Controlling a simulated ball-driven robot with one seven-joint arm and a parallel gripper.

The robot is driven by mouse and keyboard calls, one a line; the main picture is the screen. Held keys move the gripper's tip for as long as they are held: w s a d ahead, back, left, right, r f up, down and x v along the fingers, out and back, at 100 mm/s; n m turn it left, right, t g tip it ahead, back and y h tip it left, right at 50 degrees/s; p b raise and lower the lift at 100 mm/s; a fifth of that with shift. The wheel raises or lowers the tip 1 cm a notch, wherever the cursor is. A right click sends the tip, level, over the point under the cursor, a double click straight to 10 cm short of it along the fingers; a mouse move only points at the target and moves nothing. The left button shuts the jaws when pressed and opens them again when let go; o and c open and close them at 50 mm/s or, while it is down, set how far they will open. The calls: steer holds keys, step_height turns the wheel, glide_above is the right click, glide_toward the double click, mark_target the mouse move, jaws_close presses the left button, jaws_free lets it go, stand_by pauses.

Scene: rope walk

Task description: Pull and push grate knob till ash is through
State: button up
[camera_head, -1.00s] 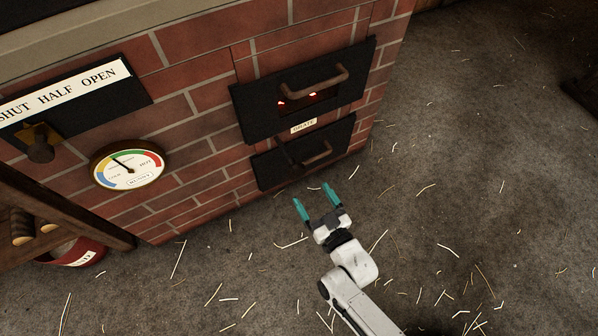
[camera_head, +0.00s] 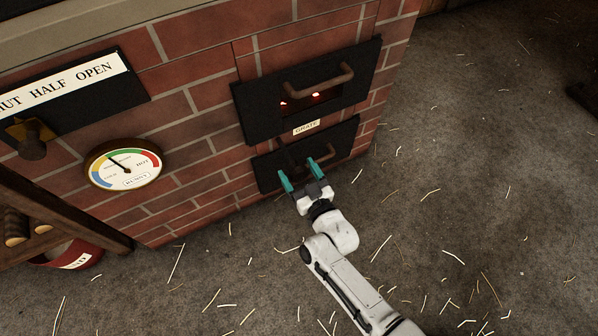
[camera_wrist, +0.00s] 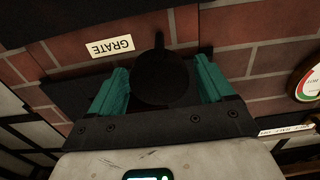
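The grate knob (camera_wrist: 165,80) is dark and round in the wrist view, on a dark stem. It stands between the two teal fingers of my gripper (camera_wrist: 160,88). In the head view my gripper (camera_head: 298,167) is at the lower black door (camera_head: 268,173), fingers spread and pointing at it. The knob is hard to make out there against the dark door. The grate label (camera_head: 306,127) is just above, and it also shows upside down in the wrist view (camera_wrist: 110,47). I see no clear sign of the fingers squeezing the knob. Ash is not visible.
The upper black door (camera_head: 262,112) has a curved handle (camera_head: 319,81) and a slot with red glow. The lower door's handle is partly behind my gripper. A dial (camera_head: 125,165) and a damper plate (camera_head: 90,95) are on the brick wall. Straw litters the open floor at right.

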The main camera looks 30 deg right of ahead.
mark_target(292, 162)
steer(key=c, duration=1.4)
steer(key=shift+o, duration=0.2)
steer(key=w, duration=0.6)
steer(key=shift+b, duration=0.35)
steer(key=shift+w, duration=0.4)
steer(key=shift+r, duration=0.1)
steer(key=o, duration=1.4)
steer(key=shift+o, duration=0.2)
steer(key=s+p, duration=0.2)
steer(key=s, duration=0.8)
steer(key=shift+s, duration=0.35)
